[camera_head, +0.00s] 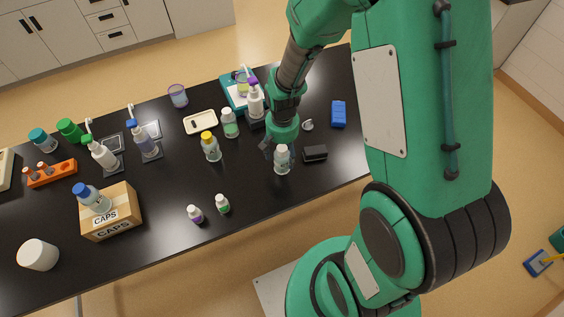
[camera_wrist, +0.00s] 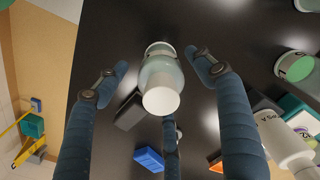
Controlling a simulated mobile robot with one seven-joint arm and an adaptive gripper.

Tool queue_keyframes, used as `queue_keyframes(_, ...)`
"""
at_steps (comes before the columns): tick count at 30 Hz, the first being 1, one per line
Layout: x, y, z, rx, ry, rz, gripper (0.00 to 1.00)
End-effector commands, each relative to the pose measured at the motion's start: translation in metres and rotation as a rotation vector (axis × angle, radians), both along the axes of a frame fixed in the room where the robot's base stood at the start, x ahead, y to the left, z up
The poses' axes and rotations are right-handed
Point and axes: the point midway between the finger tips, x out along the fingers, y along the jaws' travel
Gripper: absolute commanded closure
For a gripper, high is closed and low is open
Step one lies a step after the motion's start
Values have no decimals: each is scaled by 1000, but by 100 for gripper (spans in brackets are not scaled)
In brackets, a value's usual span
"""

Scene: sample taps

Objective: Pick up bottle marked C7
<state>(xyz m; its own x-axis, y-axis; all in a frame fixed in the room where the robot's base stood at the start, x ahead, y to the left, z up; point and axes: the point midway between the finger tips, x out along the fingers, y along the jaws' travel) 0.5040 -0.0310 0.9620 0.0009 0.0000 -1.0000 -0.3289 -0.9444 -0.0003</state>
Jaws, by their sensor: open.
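A translucent bottle with a white cap (camera_head: 282,158) stands on the black bench near its front edge. My gripper (camera_head: 268,148) is beside it on its upper left in the head view. In the wrist view the bottle (camera_wrist: 161,76) stands between the spread blue fingers of my gripper (camera_wrist: 157,62), its cap towards the camera. The fingers are open, with gaps showing beside the bottle. I cannot read C7 on any bottle. Other bottles are a yellow-capped one (camera_head: 211,147) and a white-capped one with a green label (camera_head: 229,123).
A dark block (camera_head: 315,153) lies close to the right of the bottle. A blue block (camera_head: 338,114) and a pump bottle (camera_head: 255,99) are farther back. Two small bottles (camera_head: 195,214) (camera_head: 222,204) stand near the front edge. A cardboard CAPS box (camera_head: 112,216) is at left.

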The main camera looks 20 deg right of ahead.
Motion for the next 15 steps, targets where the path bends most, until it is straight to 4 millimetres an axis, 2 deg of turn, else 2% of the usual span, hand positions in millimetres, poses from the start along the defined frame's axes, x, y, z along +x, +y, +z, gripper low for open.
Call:
queue_keyframes(7,1,1,-30,0,3,0,32)
queue_keyframes(15,1,1,-40,0,0,0,32)
